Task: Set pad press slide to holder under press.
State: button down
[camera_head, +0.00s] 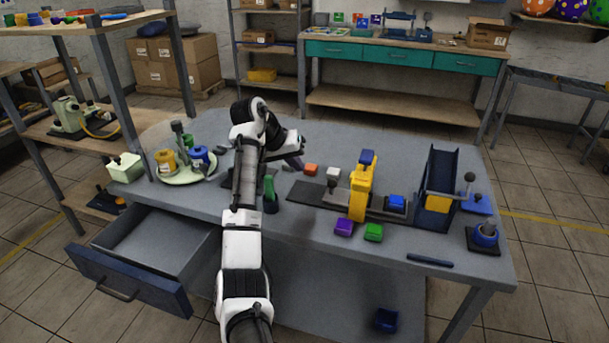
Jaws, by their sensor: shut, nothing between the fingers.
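A pad press stands on the grey table: a yellow upright (358,195) with a blue top straddles a long dark rail (312,194). A blue block (396,202) sits on the rail right of the yellow upright. A tall dark-blue frame (439,172) with a ball-ended lever (469,178) stands at the rail's right end. I cannot tell which part is the slide; the holder is not clearly made out, and the yellow upright hides part of the rail. My gripper (295,163) is shut and empty, left of the press and above the table; my forearm partly hides it.
Small blocks lie around the press: orange (311,169), white (333,173), purple (344,228) and green (373,232). A round tray (184,177) with pots stands left, above an open drawer (160,244).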

jog(key=shift+b+v, duration=0.3)
jog(key=shift+v, duration=2)
